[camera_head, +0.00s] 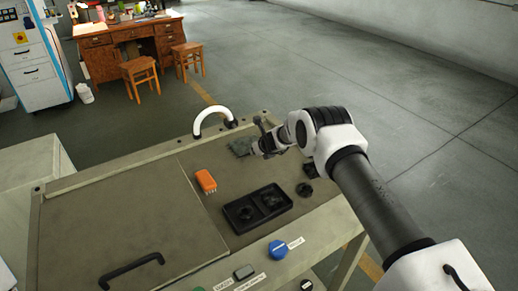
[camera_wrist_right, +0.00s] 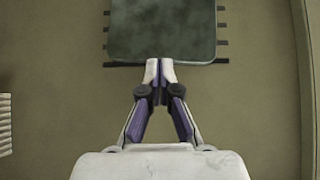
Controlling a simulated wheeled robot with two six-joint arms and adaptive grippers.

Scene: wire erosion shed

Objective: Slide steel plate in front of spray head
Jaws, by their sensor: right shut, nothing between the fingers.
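The steel plate (camera_head: 239,146) is a flat grey-green plate with rounded corners, lying near the far edge of the bench top. In the right wrist view the plate (camera_wrist_right: 162,30) is at the top, cut off by the frame. My right gripper (camera_head: 257,150) is shut and empty, low over the bench at the plate's right side. In the wrist view its closed fingertips (camera_wrist_right: 159,70) are at the plate's near edge; I cannot tell whether they touch it. A small dark knob-topped fitting (camera_head: 259,121) stands behind the gripper, perhaps the spray head. My left gripper is not in view.
A white curved tube (camera_head: 208,119) rises at the bench's far edge. A blue button (camera_head: 277,249) is on the front. Bare bench lies between plate and orange block.

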